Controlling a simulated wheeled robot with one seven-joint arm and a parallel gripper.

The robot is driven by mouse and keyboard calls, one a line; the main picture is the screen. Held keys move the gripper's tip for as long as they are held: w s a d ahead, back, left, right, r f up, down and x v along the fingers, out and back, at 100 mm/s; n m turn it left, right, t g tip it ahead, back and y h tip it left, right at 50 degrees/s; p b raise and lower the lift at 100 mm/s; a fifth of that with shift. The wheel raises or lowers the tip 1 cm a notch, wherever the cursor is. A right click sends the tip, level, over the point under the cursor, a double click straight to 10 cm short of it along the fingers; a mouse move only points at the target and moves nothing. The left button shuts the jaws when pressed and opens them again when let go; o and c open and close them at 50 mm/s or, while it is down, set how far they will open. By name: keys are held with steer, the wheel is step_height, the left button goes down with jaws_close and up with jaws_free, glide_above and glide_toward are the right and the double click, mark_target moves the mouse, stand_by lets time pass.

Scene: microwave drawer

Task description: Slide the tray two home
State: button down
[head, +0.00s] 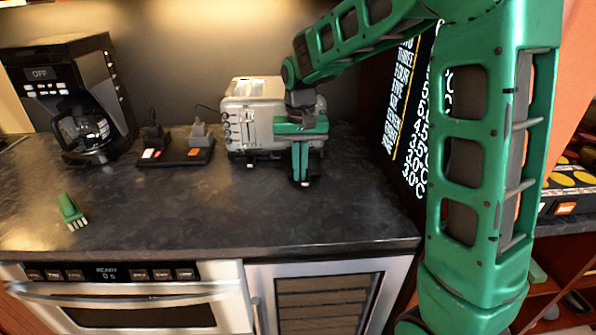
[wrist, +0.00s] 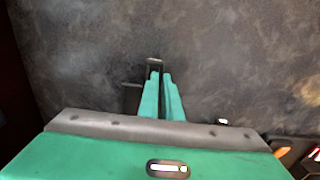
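A silver toaster-like appliance (head: 256,104) stands at the back of the counter, with a column of knobs on its left front. Small dark tabs stick out low at its front; the left one (head: 250,163) is clear of my arm. My gripper (head: 302,182) points down at the front right of the appliance and hides part of it. In the wrist view its green fingers (wrist: 162,76) are close together, with a dark tab (wrist: 154,64) at their tips. I see nothing clearly between them. No label shows which part is tray two.
A coffee maker (head: 82,100) and a black base with two plugs (head: 175,152) stand to the left. A small green object (head: 71,211) lies on the counter (head: 190,215). A microwave drawer (head: 130,290) is below. A dark display panel (head: 407,120) stands close on the right.

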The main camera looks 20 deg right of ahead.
steer(key=shift+w, duration=0.15)
steer(key=shift+w+d, duration=0.2)
steer(key=shift+w, duration=0.45)
steer(key=shift+w+d, duration=0.25)
steer(key=shift+w, duration=0.35)
steer(key=shift+w+d, duration=0.2)
steer(key=shift+w, duration=0.45)
steer(key=c, duration=1.9)
jaws_free()
steer(key=shift+o, duration=0.2)
steer(key=shift+s+d, duration=0.1)
steer(key=shift+s+r, duration=0.25)
steer(key=shift+s, duration=0.85)
steer(key=shift+s+a+r, duration=0.3)
steer(key=shift+s+r, duration=0.05)
steer(key=shift+s, duration=0.7)
steer(key=shift+s+a+r, duration=0.3)
steer(key=shift+s, duration=0.7)
steer(key=shift+s+a+r, duration=0.3)
steer(key=shift+s+r, duration=0.05)
steer(key=shift+s, duration=0.7)
steer(key=shift+s+a, duration=0.15)
